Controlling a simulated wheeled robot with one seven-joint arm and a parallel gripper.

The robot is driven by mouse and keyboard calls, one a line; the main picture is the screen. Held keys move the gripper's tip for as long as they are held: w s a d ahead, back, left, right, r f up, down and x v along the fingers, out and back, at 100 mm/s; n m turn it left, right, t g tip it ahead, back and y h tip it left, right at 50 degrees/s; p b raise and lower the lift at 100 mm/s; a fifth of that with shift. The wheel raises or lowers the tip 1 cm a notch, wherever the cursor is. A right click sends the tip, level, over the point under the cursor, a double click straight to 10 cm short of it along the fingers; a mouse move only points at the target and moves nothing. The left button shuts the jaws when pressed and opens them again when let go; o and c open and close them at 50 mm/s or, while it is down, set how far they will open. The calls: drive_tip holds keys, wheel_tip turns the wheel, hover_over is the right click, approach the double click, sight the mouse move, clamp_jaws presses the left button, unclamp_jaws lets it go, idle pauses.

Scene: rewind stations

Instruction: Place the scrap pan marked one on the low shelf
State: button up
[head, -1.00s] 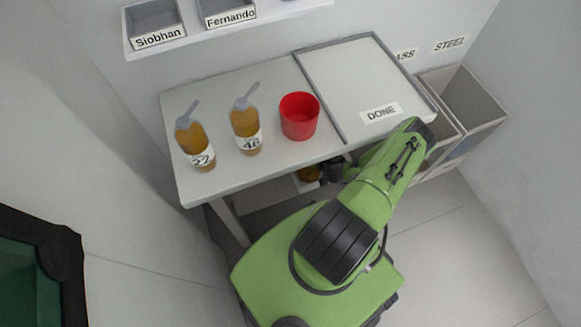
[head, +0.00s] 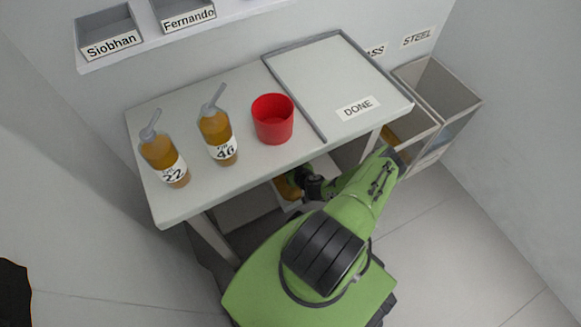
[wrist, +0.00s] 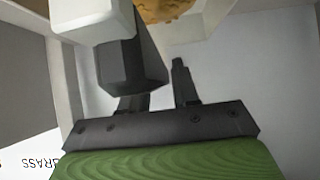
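A pale pan (head: 291,203) with amber scraps shows partly under the table's front edge, right beside my gripper (head: 312,186). No number on it is readable. In the wrist view a heap of golden scraps (wrist: 165,8) sits at the top edge. A dark block with a white top (wrist: 128,68) covers the left finger of my gripper (wrist: 160,85); the right finger shows bare. Whether the fingers close on anything is unclear. The low shelf (head: 245,208) lies beneath the table, mostly hidden by the tabletop and my body.
The table (head: 200,190) holds bottles 22 (head: 165,160) and 46 (head: 217,135), a red cup (head: 272,119) and a DONE tray (head: 320,75). Bins (head: 440,95) stand at the right by the wall. A wall shelf (head: 140,45) carries named trays. Floor at the lower right is clear.

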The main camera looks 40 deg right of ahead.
drive_tip(key=shift+o, duration=0.9)
drive_tip(key=p+v, duration=0.5)
drive_tip(key=v, duration=0.6)
drive_tip(key=shift+s+r, duration=0.2)
drive_tip(key=shift+r, duration=0.15)
drive_tip(key=shift+s+a+r+p, duration=0.1)
drive_tip(key=shift+s+p, duration=0.1)
drive_tip(key=shift+p, duration=0.1)
